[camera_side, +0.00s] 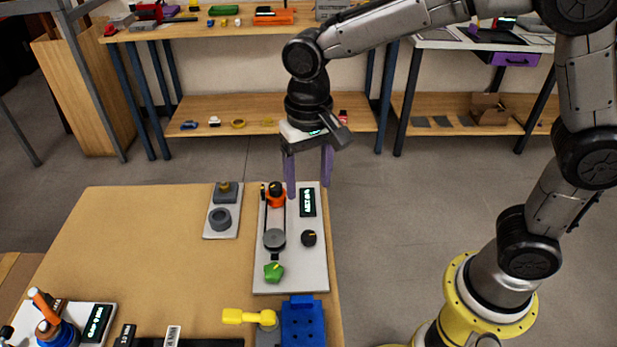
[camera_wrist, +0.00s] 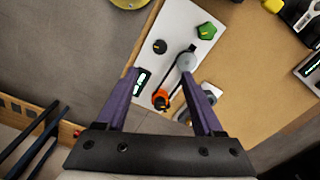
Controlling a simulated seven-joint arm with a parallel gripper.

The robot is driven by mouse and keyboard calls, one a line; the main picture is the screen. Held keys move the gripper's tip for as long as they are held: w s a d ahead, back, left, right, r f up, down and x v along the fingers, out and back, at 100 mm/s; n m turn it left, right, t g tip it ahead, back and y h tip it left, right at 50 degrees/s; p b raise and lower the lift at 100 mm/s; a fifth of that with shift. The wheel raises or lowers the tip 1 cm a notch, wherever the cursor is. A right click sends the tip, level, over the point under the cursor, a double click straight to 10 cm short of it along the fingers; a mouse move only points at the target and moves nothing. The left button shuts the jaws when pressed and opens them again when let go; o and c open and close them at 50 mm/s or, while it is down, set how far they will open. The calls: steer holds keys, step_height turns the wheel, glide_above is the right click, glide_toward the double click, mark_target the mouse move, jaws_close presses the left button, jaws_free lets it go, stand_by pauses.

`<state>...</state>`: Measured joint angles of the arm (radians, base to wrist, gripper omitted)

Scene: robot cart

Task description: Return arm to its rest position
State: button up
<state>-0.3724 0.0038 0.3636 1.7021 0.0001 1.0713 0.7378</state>
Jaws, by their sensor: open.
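My gripper (camera_side: 308,178) hangs from the arm with its two purple fingers pointing down, over the far end of a white board (camera_side: 290,268) at the table's right edge. The fingers are apart and nothing is between them. In the wrist view my gripper (camera_wrist: 162,88) also shows open and empty above the board (camera_wrist: 172,22). The board carries an orange knob (camera_side: 276,198), a grey pulley with a dark belt (camera_side: 274,239), a black knob (camera_side: 309,238), a green knob (camera_side: 274,272) and a small display (camera_side: 307,203).
A small grey board (camera_side: 221,222) lies to the left. A blue block (camera_side: 303,322) and a yellow-handled part (camera_side: 245,317) are at the front, with another device (camera_side: 95,322) at front left. Shelves (camera_side: 250,113) stand behind. The table's (camera_side: 140,235) middle is clear.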

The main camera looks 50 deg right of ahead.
stand_by(0.3)
steer(key=s+d+r+m+t, duration=0.1)
steer(key=s+d+r+t, duration=0.3)
steer(key=s+d+r, duration=0.45)
steer(key=s+d+f+n+t, duration=0.1)
steer(key=s+d+n, duration=0.3)
steer(key=s, duration=0.5)
steer(key=shift+d+f+n+t, duration=0.35)
steer(key=shift+f+n, duration=0.25)
steer(key=shift+f, duration=0.2)
